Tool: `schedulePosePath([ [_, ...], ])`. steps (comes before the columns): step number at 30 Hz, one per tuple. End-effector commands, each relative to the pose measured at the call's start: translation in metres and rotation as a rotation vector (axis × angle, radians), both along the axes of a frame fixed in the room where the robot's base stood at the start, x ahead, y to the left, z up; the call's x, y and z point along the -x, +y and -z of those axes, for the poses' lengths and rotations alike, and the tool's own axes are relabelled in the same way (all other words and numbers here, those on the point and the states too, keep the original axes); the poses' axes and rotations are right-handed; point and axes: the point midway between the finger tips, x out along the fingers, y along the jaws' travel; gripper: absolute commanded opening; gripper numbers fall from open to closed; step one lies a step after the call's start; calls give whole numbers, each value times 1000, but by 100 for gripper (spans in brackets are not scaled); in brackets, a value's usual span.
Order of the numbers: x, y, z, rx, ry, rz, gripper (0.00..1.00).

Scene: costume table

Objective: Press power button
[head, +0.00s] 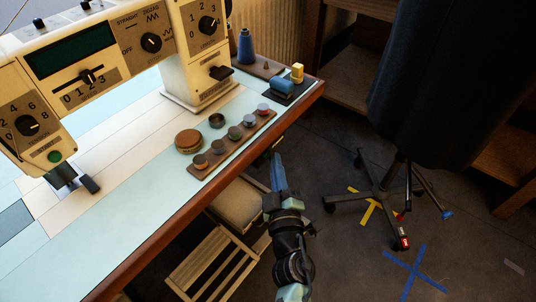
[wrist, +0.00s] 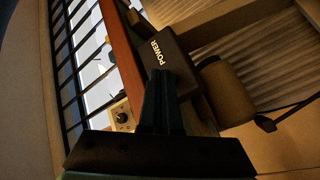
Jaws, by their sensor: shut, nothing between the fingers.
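A black box lettered POWER (wrist: 180,62) is seen in the wrist view beside the reddish-brown table edge. No separate button can be made out on it; my fingers cover part of its near side. My gripper (wrist: 158,74) is shut and empty, its tips at the box in the picture; whether they touch it I cannot tell. In the head view my gripper (head: 277,150) is beside the right-hand table edge, over the floor. The box cannot be made out in the head view. A green button (head: 55,157) is on the sewing machine, far left.
The cream sewing machine (head: 120,50) stands on the pale table (head: 130,215). A wooden strip with several spools (head: 235,132) lies near the edge. A brown cylinder (wrist: 226,90) with a dark cable is right of the box. A wheeled stand (head: 378,190) stands on the floor at right.

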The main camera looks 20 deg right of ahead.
Motion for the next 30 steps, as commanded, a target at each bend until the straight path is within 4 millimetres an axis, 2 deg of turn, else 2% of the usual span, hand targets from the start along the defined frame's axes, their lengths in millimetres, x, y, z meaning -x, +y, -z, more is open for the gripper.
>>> schedulePosePath([
  [20,-5,4,0,-1,0,0,0],
  [30,7,-6,-2,0,1,1,0],
])
